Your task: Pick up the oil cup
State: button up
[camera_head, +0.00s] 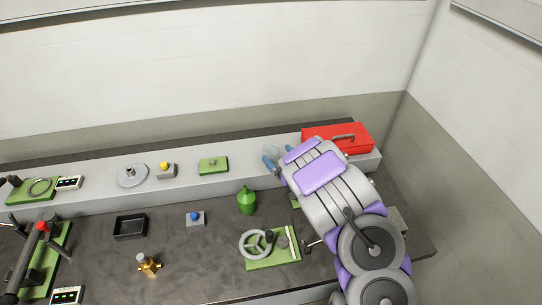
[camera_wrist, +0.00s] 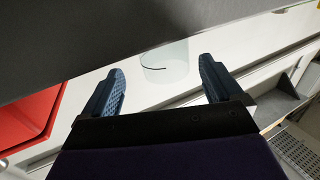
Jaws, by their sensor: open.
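A clear glass cup (camera_head: 271,149), which appears to be the oil cup, stands on the raised light shelf, left of the red toolbox. In the wrist view the transparent cup (camera_wrist: 166,66) shows between my two blue fingertips, with a dark curved line on it. My gripper (camera_wrist: 160,76) is open, with a finger on each side of the cup in the picture and no visible contact. In the head view my gripper (camera_head: 274,161) is at the cup, and my arm hides part of the surroundings. Whether the cup is within finger depth is unclear.
A red toolbox (camera_head: 338,138) is close to the right of my gripper. A green bottle (camera_head: 247,201) and a handwheel on a green plate (camera_head: 272,258) are on the lower dark bench. A green block (camera_head: 213,165) sits farther left on the shelf.

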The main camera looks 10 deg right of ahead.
aim_at(267, 144)
jog(key=shift+a+r+b+x, duration=0.15)
jog(key=shift+b+x, duration=0.25)
jog(key=shift+x, duration=1.2)
jog(key=shift+a+r+b+x, duration=0.1)
jog(key=shift+a+b+x, duration=0.25)
jog(key=shift+x, duration=1.25)
jog(key=shift+s+d, duration=0.15)
jog(key=shift+s, duration=0.05)
jog(key=c, duration=1)
jog(key=shift+c, duration=0.2)
